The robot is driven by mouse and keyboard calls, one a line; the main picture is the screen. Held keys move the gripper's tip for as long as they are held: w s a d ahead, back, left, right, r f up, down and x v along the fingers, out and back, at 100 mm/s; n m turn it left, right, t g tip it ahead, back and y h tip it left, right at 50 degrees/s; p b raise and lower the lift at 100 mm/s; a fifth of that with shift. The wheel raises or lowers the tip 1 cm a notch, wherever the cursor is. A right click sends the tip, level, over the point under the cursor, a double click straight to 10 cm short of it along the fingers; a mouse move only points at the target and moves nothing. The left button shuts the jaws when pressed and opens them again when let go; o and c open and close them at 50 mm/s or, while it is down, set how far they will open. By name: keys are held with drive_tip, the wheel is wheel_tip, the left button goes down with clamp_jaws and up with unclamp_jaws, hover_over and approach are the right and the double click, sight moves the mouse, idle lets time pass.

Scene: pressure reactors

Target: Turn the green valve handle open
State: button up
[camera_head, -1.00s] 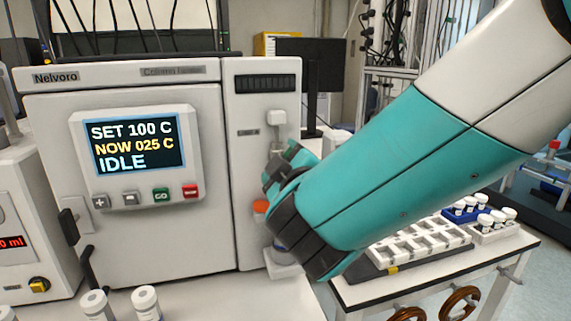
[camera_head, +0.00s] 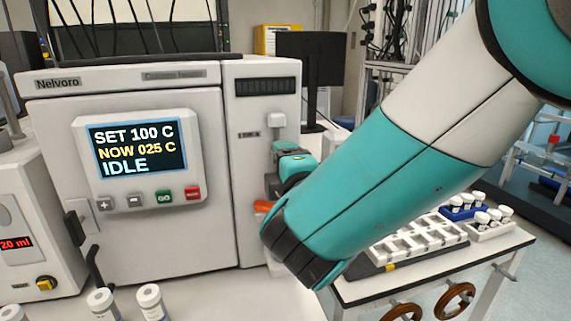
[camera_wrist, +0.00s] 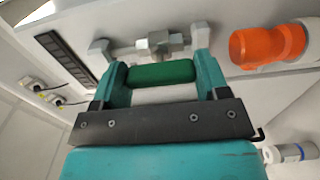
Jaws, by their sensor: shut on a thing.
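The green valve handle (camera_wrist: 161,73) lies between the two teal fingers of my gripper (camera_wrist: 160,78) in the wrist view. My gripper is shut on it, with a finger at each end. Grey metal valve fittings (camera_wrist: 150,46) run just beyond the handle. In the head view my gripper (camera_head: 287,160) is at the narrow right panel of the white Nelvoro cabinet (camera_head: 200,240). My arm and wrist hide most of the valve there, and I cannot make out the green handle clearly.
An orange part (camera_wrist: 268,44) sits right of the handle and partly shows in the head view (camera_head: 263,206). The cabinet's screen (camera_head: 138,147) reads IDLE. A white rack (camera_head: 420,240) stands on the right table. Capped vials (camera_head: 150,300) stand at the front.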

idle(0.5)
drive_tip(key=o, duration=0.9)
drive_tip(key=shift+o, duration=0.2)
drive_tip(key=b+v, duration=1)
drive_tip(key=v, duration=0.7)
drive_tip(key=shift+s, duration=0.25)
drive_tip(key=shift+d+r, duration=0.1)
